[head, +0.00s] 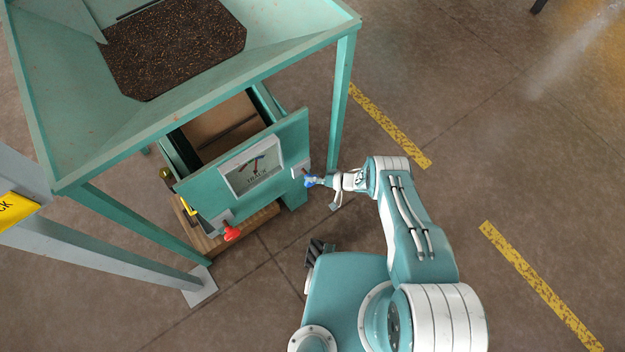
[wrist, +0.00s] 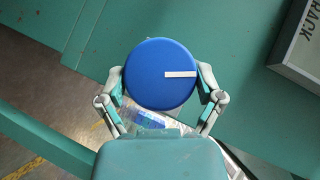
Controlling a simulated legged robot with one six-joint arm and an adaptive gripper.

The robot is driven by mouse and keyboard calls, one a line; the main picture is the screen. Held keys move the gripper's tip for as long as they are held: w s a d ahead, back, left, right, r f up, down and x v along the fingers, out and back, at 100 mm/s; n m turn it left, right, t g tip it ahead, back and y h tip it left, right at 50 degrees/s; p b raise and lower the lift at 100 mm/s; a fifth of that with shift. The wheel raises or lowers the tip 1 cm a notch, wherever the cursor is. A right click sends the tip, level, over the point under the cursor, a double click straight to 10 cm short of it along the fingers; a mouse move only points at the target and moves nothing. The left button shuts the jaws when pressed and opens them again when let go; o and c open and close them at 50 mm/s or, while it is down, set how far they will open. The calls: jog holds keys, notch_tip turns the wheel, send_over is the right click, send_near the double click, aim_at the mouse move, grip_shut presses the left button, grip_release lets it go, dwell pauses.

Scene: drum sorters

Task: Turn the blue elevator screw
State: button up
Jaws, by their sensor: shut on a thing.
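The blue elevator screw (head: 311,181) sticks out from the right side of the green machine's front panel in the head view. In the wrist view it is a round blue knob (wrist: 160,74) with a white line pointing right. My gripper (head: 328,181) reaches it from the right. In the wrist view the fingers of my gripper (wrist: 161,84) touch the knob on its left and right sides and are shut on it. The knob's far side and shaft are hidden.
A red knob (head: 232,233) sits at the panel's lower left. A gauge (head: 252,167) marked "TRACK" is on the panel (head: 210,190). A hopper of dark beans (head: 175,45) stands above on green legs (head: 342,100). The floor to the right is open, with yellow stripes (head: 390,125).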

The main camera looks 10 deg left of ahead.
jog(key=o, duration=0.9)
jog(key=shift+w+d, duration=0.1)
jog(key=shift+w, duration=0.1)
jog(key=v, duration=1.2)
jog(key=shift+f, duration=0.1)
